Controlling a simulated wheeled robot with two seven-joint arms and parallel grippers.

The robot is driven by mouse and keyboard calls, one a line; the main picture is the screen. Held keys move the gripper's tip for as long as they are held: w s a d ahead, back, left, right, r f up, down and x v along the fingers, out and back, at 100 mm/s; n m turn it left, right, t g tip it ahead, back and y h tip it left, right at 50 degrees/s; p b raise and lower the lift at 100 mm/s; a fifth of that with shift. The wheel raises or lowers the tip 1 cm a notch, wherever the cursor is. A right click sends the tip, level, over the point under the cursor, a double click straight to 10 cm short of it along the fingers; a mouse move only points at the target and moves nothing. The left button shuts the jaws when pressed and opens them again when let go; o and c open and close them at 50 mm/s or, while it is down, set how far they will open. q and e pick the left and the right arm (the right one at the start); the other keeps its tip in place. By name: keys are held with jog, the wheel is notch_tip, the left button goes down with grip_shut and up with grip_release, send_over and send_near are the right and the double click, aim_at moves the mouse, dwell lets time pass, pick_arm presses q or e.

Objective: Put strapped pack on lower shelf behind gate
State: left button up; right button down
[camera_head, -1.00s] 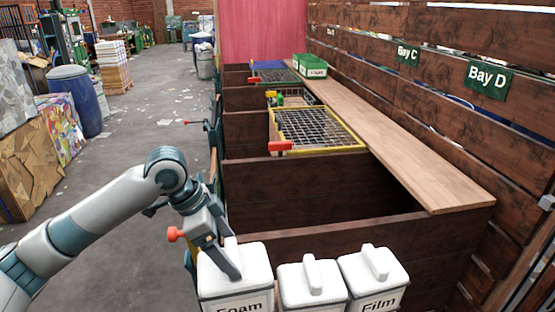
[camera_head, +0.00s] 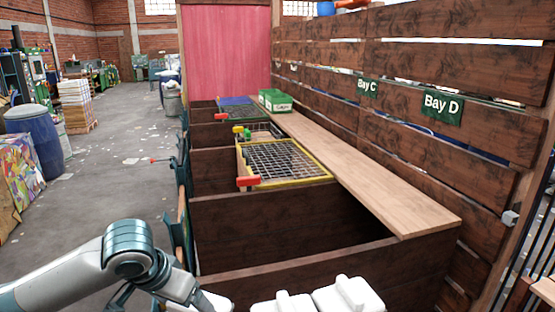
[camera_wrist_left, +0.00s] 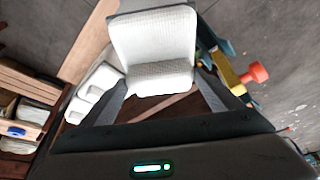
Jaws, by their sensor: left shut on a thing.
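My left gripper (camera_wrist_left: 160,95) is shut on the white foam container (camera_wrist_left: 155,35), gripping its raised handle block. In the head view, only a white edge of this container (camera_head: 217,302) shows at the bottom, beside my left arm. Its label is out of frame now; it read "Foam" earlier. I cannot make out a strapped pack. Dark upright bars (camera_head: 537,235) stand at the far right of the head view; I cannot tell if they are the gate. My right gripper is not in view.
Two more white lidded containers (camera_head: 347,295) stand at the bottom centre. A deep wooden bay (camera_head: 290,225) is open behind them, with a plank ledge (camera_head: 385,190) along its right. A yellow-framed mesh (camera_head: 285,162) covers a farther bay. Shelving (camera_wrist_left: 18,145) shows at left in the wrist view.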

pick_arm(q)
jog(key=n, duration=0.2)
jog(key=n+y, duration=0.1)
jog(key=shift+s+a+n, duration=0.2)
jog(key=shift+a+n, duration=0.2)
jog(key=shift+d+r, duration=0.1)
jog(key=shift+r, duration=0.05)
dwell(0.9)
dwell(1.5)
